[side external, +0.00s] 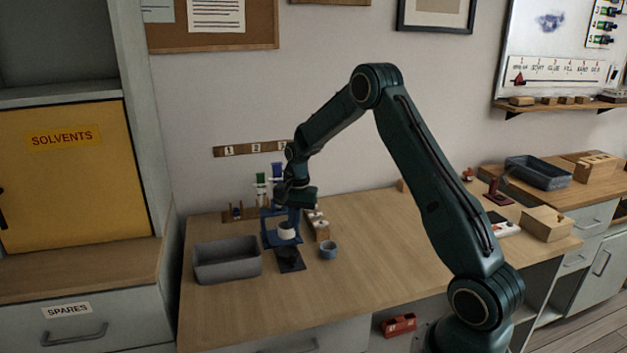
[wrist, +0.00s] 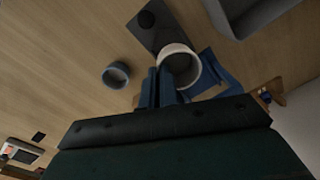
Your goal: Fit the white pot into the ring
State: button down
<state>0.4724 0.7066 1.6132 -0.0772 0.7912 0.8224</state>
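The white pot (wrist: 189,52) shows its round open mouth in the wrist view. In the side view the white pot (side external: 287,231) is small, just below my gripper (side external: 292,212). My gripper's two blue fingers (wrist: 161,86) are close together at the pot's near-left rim and appear shut on its wall. A blue stand (side external: 268,237) is right at the pot, and its blue parts (wrist: 222,73) show to the right of the pot in the wrist view. The ring itself is not clearly seen, and I cannot tell whether the pot is inside it.
A small blue-grey pot (side external: 328,250) stands to the right. A grey bin (side external: 227,263) is at the left, with small bottles (side external: 262,188) in a rack behind. The table (side external: 400,235) is clear farther right.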

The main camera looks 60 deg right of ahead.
jog(key=shift+f, duration=1.85)
jog(key=shift+f, duration=1.35)
dwell(2.6)
jog(key=c, duration=1.6)
grip_release()
jog(key=shift+r, duration=0.2)
jog(key=shift+s+r, duration=0.15)
jog(key=shift+r, duration=2.2)
